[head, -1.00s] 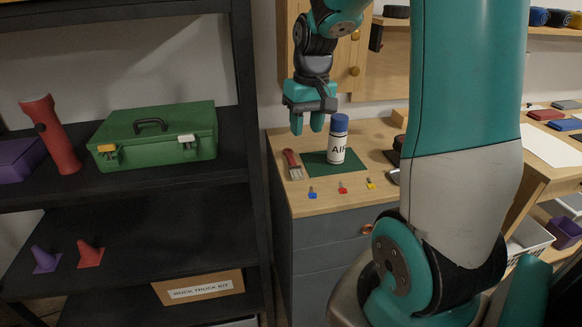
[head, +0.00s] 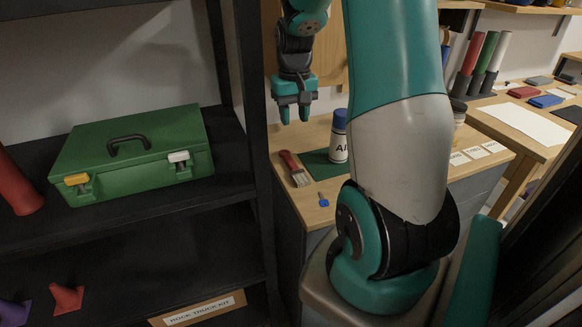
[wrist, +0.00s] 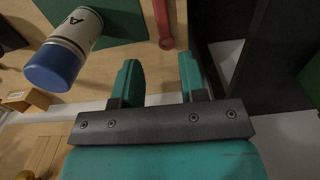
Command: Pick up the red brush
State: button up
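The red brush (head: 293,168) lies on the wooden worktop, at the left edge of a dark green mat. Its red handle points away and its pale bristles point toward the front. In the wrist view its red handle (wrist: 164,22) shows at the top, beyond my fingertips. My gripper (head: 294,116) hangs above the worktop behind the brush, fingers pointing down. It is open, and the wrist view shows a clear, empty gap between the two fingers (wrist: 160,80).
A white can with a blue cap (head: 339,138) stands on the mat (head: 318,164), right of the brush. A small blue piece (head: 323,200) lies in front. A black shelf with a green toolbox (head: 130,150) stands close on the left.

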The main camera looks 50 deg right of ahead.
send_over(293, 165)
notch_tip(293, 165, down, 9)
jog(key=shift+a+r, duration=0.1)
jog(key=shift+r, duration=0.1)
jog(key=shift+f+p, duration=0.5)
jog(key=shift+f, duration=2.45)
jog(key=c, duration=0.7)
notch_tip(293, 165, up, 10)
